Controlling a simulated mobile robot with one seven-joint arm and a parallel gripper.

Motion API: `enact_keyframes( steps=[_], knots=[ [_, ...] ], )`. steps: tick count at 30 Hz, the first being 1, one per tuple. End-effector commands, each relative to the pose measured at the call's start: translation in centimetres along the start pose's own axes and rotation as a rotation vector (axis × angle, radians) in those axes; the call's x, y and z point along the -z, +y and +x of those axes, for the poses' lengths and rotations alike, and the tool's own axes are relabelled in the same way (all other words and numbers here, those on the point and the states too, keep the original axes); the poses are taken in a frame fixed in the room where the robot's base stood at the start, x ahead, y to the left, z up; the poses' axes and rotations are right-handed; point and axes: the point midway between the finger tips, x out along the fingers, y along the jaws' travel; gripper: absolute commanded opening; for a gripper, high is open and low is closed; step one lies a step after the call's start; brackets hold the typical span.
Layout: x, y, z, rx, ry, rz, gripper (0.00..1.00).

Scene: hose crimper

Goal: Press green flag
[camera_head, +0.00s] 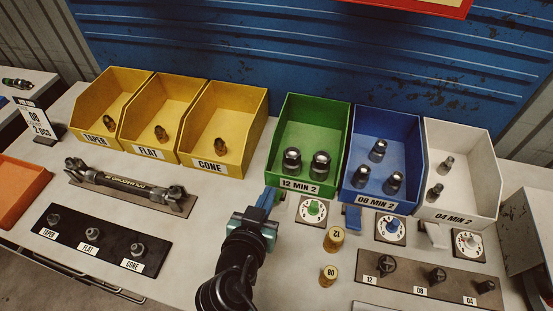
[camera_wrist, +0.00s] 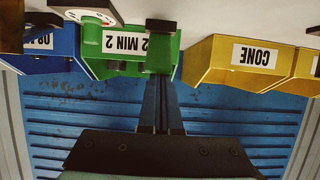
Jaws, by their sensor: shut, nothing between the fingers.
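My gripper (camera_head: 264,199) is shut and empty, at the front left corner of the green bin (camera_head: 313,128) labelled 12 MIN 2. In the wrist view, which is upside down, my closed fingertips (camera_wrist: 161,80) meet or overlap a dark green upright piece, apparently the green flag (camera_wrist: 160,52). I cannot tell if they touch. In the head view the flag is mostly hidden behind my gripper. A white dial with a green knob (camera_head: 313,210) lies just right of my gripper.
A blue flag (camera_head: 353,218) and a white flag (camera_head: 434,236) stand before the blue bin (camera_head: 384,150) and white bin (camera_head: 461,165). Brass cylinders (camera_head: 334,239) stand right of my arm. Yellow bins (camera_head: 223,125) are at left, with a hose (camera_head: 125,183) before them.

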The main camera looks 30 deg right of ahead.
Motion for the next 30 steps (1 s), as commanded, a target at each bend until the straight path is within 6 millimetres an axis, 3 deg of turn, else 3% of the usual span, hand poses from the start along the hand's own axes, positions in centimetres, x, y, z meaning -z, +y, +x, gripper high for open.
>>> enact_keyframes(
  steps=[2, 5, 30],
  knots=[
    [-1.4, 0.0, 0.1, 0.001, 0.05, -0.003, 0.0],
    [-0.3, 0.0, -0.2, 0.0, 0.046, 0.0, 0.0],
    [-0.8, 0.0, -1.7, -0.002, 0.042, 0.0, 0.0]
  ],
)
